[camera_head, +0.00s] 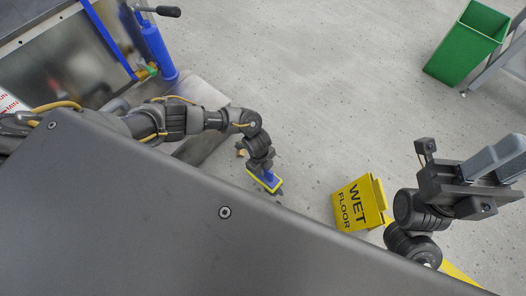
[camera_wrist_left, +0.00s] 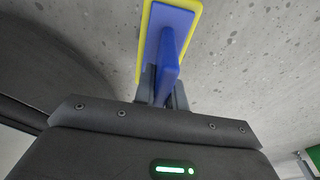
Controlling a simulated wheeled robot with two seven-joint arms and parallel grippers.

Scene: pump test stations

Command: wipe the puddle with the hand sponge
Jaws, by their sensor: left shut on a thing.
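The hand sponge (camera_head: 264,180) has a blue handle and back and a yellow pad. In the left wrist view the sponge (camera_wrist_left: 172,22) points away from the wrist, with its handle between the fingers. My left gripper (camera_head: 262,169) is shut on that handle, low over the floor; I cannot tell whether the pad touches it. No clear puddle outline shows on the speckled floor, and part of the floor is hidden by the sponge and arm. My right gripper (camera_head: 505,158) is at the right edge, away from the sponge; its finger gap is unclear.
A yellow wet-floor sign (camera_head: 358,204) stands right of the sponge. A green bin (camera_head: 467,43) is at the top right. A station with a blue cylinder (camera_head: 158,50) is at the top left. The floor between the station and bin is open.

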